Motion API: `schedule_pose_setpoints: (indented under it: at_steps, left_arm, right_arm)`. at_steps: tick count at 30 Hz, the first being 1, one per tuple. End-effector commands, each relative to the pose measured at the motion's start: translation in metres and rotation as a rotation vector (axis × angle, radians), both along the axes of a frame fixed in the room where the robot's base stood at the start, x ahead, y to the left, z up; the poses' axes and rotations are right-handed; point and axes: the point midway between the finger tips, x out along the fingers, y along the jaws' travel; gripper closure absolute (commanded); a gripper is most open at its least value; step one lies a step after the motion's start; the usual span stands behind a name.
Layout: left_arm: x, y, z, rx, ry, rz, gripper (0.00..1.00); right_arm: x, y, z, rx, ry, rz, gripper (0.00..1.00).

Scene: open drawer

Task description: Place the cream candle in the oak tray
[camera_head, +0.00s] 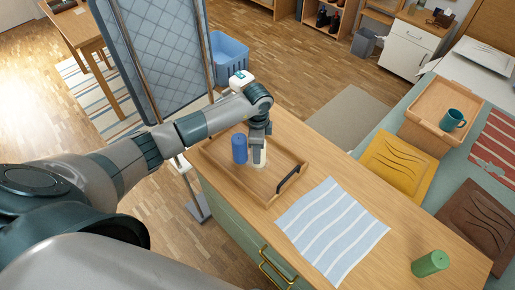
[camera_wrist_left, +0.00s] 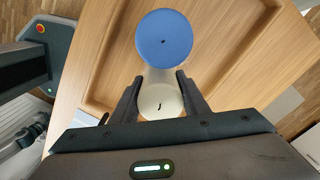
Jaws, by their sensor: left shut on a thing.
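The oak tray (camera_head: 219,163) lies on the wooden countertop, with a dark handle on its right end. It also shows in the left wrist view (camera_wrist_left: 108,62). My left gripper (camera_head: 258,155) is over the tray, pointing down. In the left wrist view its fingers (camera_wrist_left: 160,97) are shut on the cream candle (camera_wrist_left: 160,103), one on each side. The cream candle (camera_head: 259,158) is upright inside the tray's outline; I cannot tell whether its base touches the tray floor. A blue candle (camera_head: 239,148) stands in the tray close beside it and also shows in the left wrist view (camera_wrist_left: 164,38).
A striped blue cloth (camera_head: 332,228) lies on the counter right of the tray. A green candle (camera_head: 430,263) stands near the counter's right end. Another wooden tray (camera_head: 425,105) with a teal mug (camera_head: 452,120) is on the bed. A blue quilted panel (camera_head: 163,55) stands behind my arm.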

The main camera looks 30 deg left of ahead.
Motion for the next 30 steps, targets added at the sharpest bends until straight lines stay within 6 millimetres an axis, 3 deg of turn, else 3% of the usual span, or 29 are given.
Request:
schedule_pose_setpoints:
  at_steps: [7,8,10,23,30]
  left_arm:
    - [0.000,0.000,-0.003,0.000,-0.001,0.000,0.89]
    - [0.000,0.000,-0.003,0.000,0.000,0.000,0.54]
    - [0.000,0.000,-0.003,0.000,0.000,0.000,0.40]
    - [0.001,0.000,0.002,-0.001,-0.001,0.000,0.40]
    - [0.001,0.001,0.025,0.001,-0.004,-0.001,0.40]
  right_arm:
    - [0.000,0.000,-0.002,0.000,0.000,0.000,0.69]
    - [0.000,0.000,-0.002,0.000,0.000,0.000,0.69]
    - [0.000,0.000,-0.002,0.000,0.000,0.000,0.69]
    - [0.000,0.000,-0.001,0.000,0.000,0.000,0.69]
    - [0.000,-0.001,-0.012,-0.001,0.000,0.000,0.69]
